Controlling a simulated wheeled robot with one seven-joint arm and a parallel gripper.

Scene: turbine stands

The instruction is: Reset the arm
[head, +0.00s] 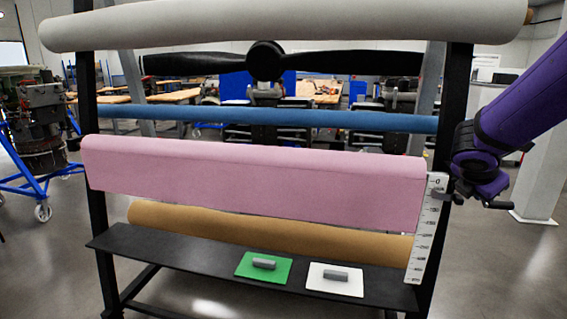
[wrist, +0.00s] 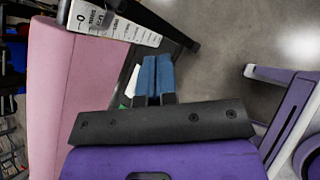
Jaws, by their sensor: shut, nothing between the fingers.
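My gripper (wrist: 156,62) shows in the wrist view as two blue fingers pressed together, with nothing between them. In the head view my purple arm comes in from the right and ends beside the rack's right post, where the fingers cannot be made out clearly. In the wrist view the pink roll (wrist: 52,95) lies to the left of the fingers, and the white ruler (wrist: 115,22) is above them. I cannot tell how far the gripper is from the rack.
The black rack carries a white roll (head: 285,25), a blue roll (head: 270,117), a pink roll (head: 250,185) and a brown roll (head: 270,232). A green pad (head: 246,271) and a white pad (head: 318,286) with grey handles lie on its shelf (head: 150,250). Open floor shows right of the rack.

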